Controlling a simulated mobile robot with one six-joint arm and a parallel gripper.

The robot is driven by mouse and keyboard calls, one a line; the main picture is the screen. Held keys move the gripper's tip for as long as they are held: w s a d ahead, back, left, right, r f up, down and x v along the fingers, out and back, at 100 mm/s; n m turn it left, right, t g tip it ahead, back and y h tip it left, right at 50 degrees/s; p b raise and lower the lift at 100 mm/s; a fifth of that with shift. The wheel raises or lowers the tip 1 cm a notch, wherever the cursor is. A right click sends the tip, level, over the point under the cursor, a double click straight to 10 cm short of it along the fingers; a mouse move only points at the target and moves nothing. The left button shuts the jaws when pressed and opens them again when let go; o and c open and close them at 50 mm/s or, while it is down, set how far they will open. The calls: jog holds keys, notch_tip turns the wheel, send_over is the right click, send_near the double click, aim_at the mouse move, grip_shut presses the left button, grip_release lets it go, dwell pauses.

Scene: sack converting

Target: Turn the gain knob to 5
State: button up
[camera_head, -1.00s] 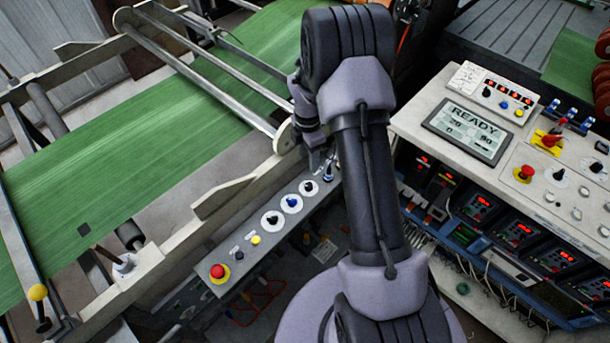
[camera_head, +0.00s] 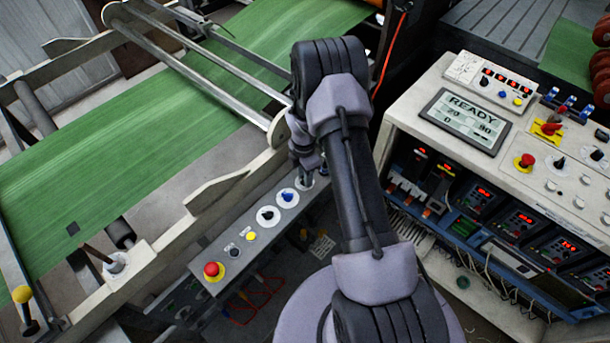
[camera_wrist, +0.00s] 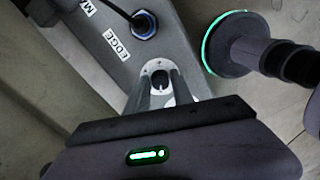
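The small grey control panel (camera_head: 196,268) beside the green web carries a row of white dials. One dial has a black knob (camera_head: 268,215) and one has a blue knob (camera_head: 288,197). My gripper (camera_head: 307,178) is at the far dial of the row and partly hides it in the head view. In the wrist view my gripper (camera_wrist: 161,88) points down at a white dial with a dark knob (camera_wrist: 160,79). Its fingers stand apart, one on each side of the knob; contact cannot be made out. No label naming the gain knob is readable.
In the wrist view a blue-ringed black fitting (camera_wrist: 143,25) and an "EDGE" label (camera_wrist: 115,43) lie beyond the dial. A red button (camera_head: 213,270) sits at the panel's near end. A machine frame (camera_head: 220,195) borders it. A console with a "READY" display (camera_head: 463,120) stands right.

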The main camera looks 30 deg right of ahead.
grip_shut()
jog(key=shift+m, duration=0.3)
